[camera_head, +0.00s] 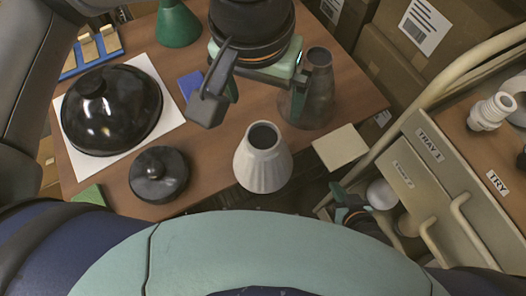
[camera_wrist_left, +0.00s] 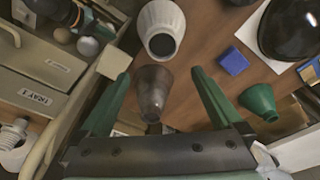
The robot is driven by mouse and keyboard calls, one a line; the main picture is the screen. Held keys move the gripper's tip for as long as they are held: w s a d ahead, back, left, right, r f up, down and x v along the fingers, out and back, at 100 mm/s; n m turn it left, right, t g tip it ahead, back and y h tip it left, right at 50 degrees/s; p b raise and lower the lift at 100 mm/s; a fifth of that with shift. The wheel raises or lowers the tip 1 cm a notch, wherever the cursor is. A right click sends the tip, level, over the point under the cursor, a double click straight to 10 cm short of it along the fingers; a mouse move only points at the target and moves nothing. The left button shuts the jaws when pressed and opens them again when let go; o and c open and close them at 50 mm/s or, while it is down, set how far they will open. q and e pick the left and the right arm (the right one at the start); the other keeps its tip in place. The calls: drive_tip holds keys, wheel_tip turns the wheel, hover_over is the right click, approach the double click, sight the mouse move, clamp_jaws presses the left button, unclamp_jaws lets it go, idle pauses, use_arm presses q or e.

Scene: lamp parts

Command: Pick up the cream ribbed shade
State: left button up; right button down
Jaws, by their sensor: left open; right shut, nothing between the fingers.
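The cream ribbed shade (camera_head: 262,165) stands on the wooden table near its front edge, its dark round opening facing up. It also shows at the top of the left wrist view (camera_wrist_left: 160,17). My left gripper (camera_head: 267,108) is open and empty, beyond the shade in the head view. In the left wrist view its fingers (camera_wrist_left: 160,75) spread on both sides of a smoky grey shade, with the cream shade past their tips. My right gripper (camera_head: 345,197) is shut and empty, low beside the table's right front edge; its fingertips are partly hard to make out.
The smoky grey shade (camera_head: 319,100) stands close to my left gripper. A glossy black dome (camera_head: 115,105) lies on a white sheet, with a smaller black lid (camera_head: 158,175) nearer. A green shade (camera_head: 178,24) and blue block (camera_head: 190,84) are behind. A drawer cabinet (camera_head: 425,165) stands right.

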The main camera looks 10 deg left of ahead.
use_arm(q)
hover_over(263, 136)
drive_tip(key=f, duration=0.7)
drive_tip(key=shift+s+d, duration=0.15)
drive_tip(key=shift+s, duration=0.1)
drive_tip(key=f, duration=0.4)
drive_tip(key=shift+a+f, duration=0.25)
drive_tip(key=shift+f, duration=0.05)
drive_tip(key=shift+w+f, duration=0.2)
drive_tip(key=shift+f, duration=0.25)
clamp_jaws()
drive_tip(key=shift+r, duration=0.1)
